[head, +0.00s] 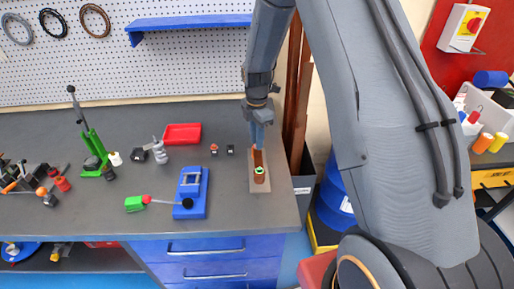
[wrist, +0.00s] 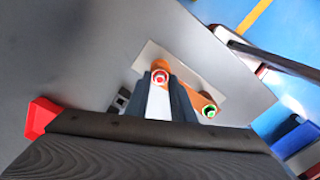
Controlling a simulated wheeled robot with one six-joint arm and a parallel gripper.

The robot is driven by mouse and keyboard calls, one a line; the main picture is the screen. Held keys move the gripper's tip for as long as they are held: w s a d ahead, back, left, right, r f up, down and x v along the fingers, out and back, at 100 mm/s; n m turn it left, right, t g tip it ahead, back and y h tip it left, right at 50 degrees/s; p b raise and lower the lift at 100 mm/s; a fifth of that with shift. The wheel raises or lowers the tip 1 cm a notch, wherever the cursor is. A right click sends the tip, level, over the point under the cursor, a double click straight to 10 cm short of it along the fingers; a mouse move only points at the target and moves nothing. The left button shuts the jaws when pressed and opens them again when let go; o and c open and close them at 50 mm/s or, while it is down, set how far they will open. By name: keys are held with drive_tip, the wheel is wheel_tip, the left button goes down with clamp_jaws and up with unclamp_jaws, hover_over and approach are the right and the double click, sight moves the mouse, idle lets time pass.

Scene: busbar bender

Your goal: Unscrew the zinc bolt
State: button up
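An orange-brown copper bender piece stands on a pale plate (head: 261,186) near the bench's right front edge. In the wrist view it carries one bolt head with a red ring (wrist: 160,77) and another with a green ring (wrist: 210,112). The green-ringed bolt also shows in the head view (head: 260,171). I cannot tell by colour which bolt is zinc. My gripper (wrist: 161,86) points down with its dark fingers at the red-ringed bolt, a pale strip between them. Whether the fingertips grip the bolt or only flank it is unclear. In the head view my arm hides the red-ringed bolt.
A blue vise-like tool (head: 191,194), a green-and-red bottle (head: 137,203), a red tray (head: 183,133) and two small dark blocks lie left on the bench. A green press (head: 94,155) and loose tools stand further left. Bare bench (head: 225,205) lies left of the plate.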

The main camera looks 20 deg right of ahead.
drive_tip(key=shift+m, duration=1)
drive_tip(key=m, duration=0.3)
drive_tip(key=shift+m, duration=1.3)
drive_tip(key=m, duration=0.3)
drive_tip(key=shift+m, duration=1.4)
